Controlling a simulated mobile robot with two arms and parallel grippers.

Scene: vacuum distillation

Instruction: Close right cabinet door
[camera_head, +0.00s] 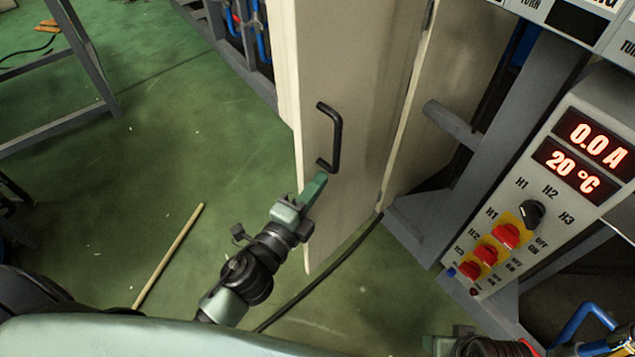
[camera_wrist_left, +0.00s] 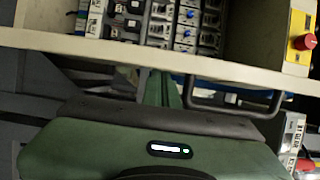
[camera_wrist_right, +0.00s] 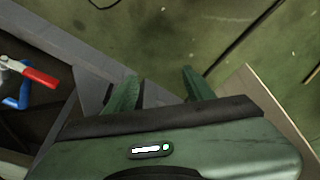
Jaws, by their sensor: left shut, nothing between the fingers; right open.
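The beige cabinet door (camera_head: 366,70) stands open in the head view, its black bar handle (camera_head: 336,140) on the face towards me. My left gripper (camera_head: 314,188) is shut and empty, with its fingertips just below the handle's lower end, close to the door face. In the left wrist view the shut fingers (camera_wrist_left: 162,88) are beside the handle (camera_wrist_left: 235,106), left of it, near the door's edge (camera_wrist_left: 110,52). Whether they touch the door is unclear. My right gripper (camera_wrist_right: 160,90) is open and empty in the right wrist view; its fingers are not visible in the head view.
A control panel (camera_head: 560,190) with red displays and red knobs stands on the right, on a grey frame (camera_head: 500,130). A black cable (camera_head: 325,272) and a wooden stick (camera_head: 168,256) lie on the green floor. A red-handled valve (camera_wrist_right: 40,77) is left of my right gripper.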

